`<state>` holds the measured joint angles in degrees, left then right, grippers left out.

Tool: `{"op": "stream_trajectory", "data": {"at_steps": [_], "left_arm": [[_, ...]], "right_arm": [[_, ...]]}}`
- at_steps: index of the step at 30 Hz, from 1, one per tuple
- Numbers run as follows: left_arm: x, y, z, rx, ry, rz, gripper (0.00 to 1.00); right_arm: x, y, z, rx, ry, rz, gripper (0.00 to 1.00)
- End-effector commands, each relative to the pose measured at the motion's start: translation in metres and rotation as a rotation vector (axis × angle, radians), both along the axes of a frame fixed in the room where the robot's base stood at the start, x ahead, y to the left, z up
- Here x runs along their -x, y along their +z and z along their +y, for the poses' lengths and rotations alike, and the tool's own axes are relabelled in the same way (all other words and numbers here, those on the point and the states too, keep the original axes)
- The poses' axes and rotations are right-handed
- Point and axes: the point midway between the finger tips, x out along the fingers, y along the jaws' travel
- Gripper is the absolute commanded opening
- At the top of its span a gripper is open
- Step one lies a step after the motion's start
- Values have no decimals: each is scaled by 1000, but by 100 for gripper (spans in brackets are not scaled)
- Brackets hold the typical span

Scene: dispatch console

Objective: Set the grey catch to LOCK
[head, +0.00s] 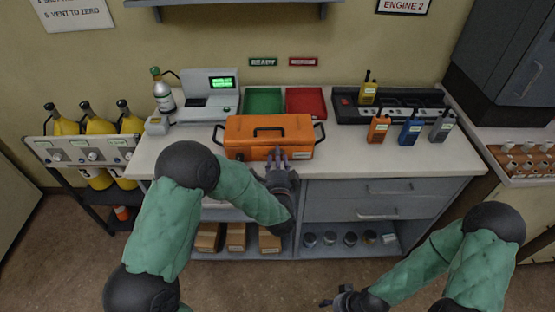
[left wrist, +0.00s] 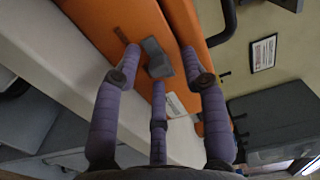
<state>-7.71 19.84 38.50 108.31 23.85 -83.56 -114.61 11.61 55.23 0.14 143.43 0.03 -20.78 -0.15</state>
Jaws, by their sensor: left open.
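The orange case (head: 250,126) sits on the white counter, with a black handle on its top and one at each end. In the left wrist view the grey catch (left wrist: 157,60) sits on the case's orange face (left wrist: 95,22). The catch is a small block with a flat plate. My left gripper (head: 277,156) is at the case's front, its purple fingers (left wrist: 160,75) spread around the catch. I cannot tell whether any finger touches it. In the head view the gripper hides the catch. My right gripper (head: 342,299) is low at the bottom edge, away from the counter.
Green (head: 264,102) and red (head: 305,102) trays lie behind the case. A terminal (head: 210,95) and bottle (head: 162,92) stand left. Radios (head: 410,130) and a black charger (head: 350,110) stand right. Yellow cylinders (head: 98,125) are far left.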

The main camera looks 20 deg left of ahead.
Motion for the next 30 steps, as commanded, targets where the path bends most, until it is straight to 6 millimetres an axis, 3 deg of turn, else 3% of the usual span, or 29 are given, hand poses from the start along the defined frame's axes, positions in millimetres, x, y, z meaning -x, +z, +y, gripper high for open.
{"op": "stream_trajectory", "data": {"at_steps": [5,9,18,25,30], "left_arm": [[0,0,0,0,0,0,40],[0,0,0,0,0,0,1],[1,-2,1,0,-1,4,0],[9,-3,23,-1,4,9,0],[10,-4,27,0,0,9,0]], "right_arm": [[0,0,0,0,0,0,51],[0,0,0,0,0,0,51],[0,0,0,0,0,0,51],[0,2,0,0,0,0,51],[0,2,0,0,0,0,51]]}}
